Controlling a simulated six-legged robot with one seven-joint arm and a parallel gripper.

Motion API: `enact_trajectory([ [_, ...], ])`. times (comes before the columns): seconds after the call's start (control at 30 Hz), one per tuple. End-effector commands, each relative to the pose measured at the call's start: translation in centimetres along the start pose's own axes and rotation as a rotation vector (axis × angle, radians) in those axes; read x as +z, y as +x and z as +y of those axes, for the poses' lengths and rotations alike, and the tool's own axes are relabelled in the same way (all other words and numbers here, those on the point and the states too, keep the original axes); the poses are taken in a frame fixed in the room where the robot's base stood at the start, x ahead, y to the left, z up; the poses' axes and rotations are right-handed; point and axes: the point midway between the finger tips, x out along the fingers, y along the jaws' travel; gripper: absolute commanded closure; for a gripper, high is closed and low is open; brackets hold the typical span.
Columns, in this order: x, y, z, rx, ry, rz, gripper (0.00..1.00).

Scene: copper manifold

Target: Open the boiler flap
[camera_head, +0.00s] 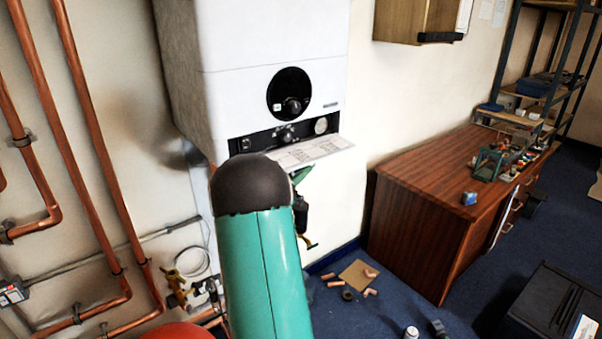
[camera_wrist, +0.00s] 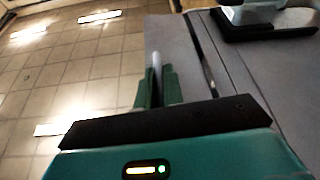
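The white boiler (camera_head: 270,40) hangs on the wall in the head view. Its flap (camera_head: 312,152), a pale printed panel, juts out below the black control strip (camera_head: 285,135), which is exposed. The flap looks folded down and open. My green arm covers the boiler's lower left part. My gripper (camera_head: 301,174) shows only partly, just under the flap. In the wrist view, my gripper (camera_wrist: 156,72) has its two green fingers close together against a grey panel, with a pale strip between them. I cannot tell whether they grip or touch anything.
Copper pipes (camera_head: 95,130) run down the wall at left. A wooden desk (camera_head: 440,190) stands at right, with a wall cabinet (camera_head: 415,18) above it. Pipe fittings (camera_head: 370,292) and a cardboard piece (camera_head: 357,274) lie on the blue floor. A dark case (camera_head: 545,305) sits at lower right.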

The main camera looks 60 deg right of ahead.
Motion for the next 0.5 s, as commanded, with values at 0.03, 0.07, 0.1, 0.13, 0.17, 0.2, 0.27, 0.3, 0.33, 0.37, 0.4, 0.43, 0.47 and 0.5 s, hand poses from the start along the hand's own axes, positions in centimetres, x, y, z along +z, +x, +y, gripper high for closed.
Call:
enact_trajectory([
  [0.03, 0.0, 0.0, 0.0, 0.0, -0.001, 0.0, 1.0],
  [0.07, 0.0, 0.0, 0.0, 0.0, -0.001, 0.0, 1.0],
  [0.1, 0.0, 0.0, 0.0, 0.0, -0.001, 0.0, 1.0],
  [0.13, 0.0, 0.0, 0.0, 0.0, -0.001, 0.0, 1.0],
  [0.17, 0.0, 0.0, 0.0, -0.001, -0.002, 0.0, 1.0],
  [0.2, -0.1, 0.0, 0.0, -0.003, -0.007, 0.0, 1.0],
  [0.27, -0.2, 0.0, 0.1, -0.012, -0.025, 0.0, 1.0],
  [0.3, -0.4, 0.0, 0.2, -0.021, -0.044, 0.0, 1.0],
  [0.33, -0.6, 0.1, 0.3, -0.028, -0.064, 0.001, 1.0],
  [0.37, -0.7, 0.1, 0.4, -0.039, -0.085, 0.001, 1.0],
  [0.4, -1.0, 0.1, 0.5, -0.052, -0.119, 0.001, 1.0],
  [0.43, -1.2, 0.2, 0.7, -0.064, -0.146, 0.001, 1.0],
  [0.47, -1.4, 0.3, 0.7, -0.075, -0.172, 0.002, 1.0],
  [0.5, -1.6, 0.4, 0.8, -0.09, -0.207, 0.001, 1.0],
])
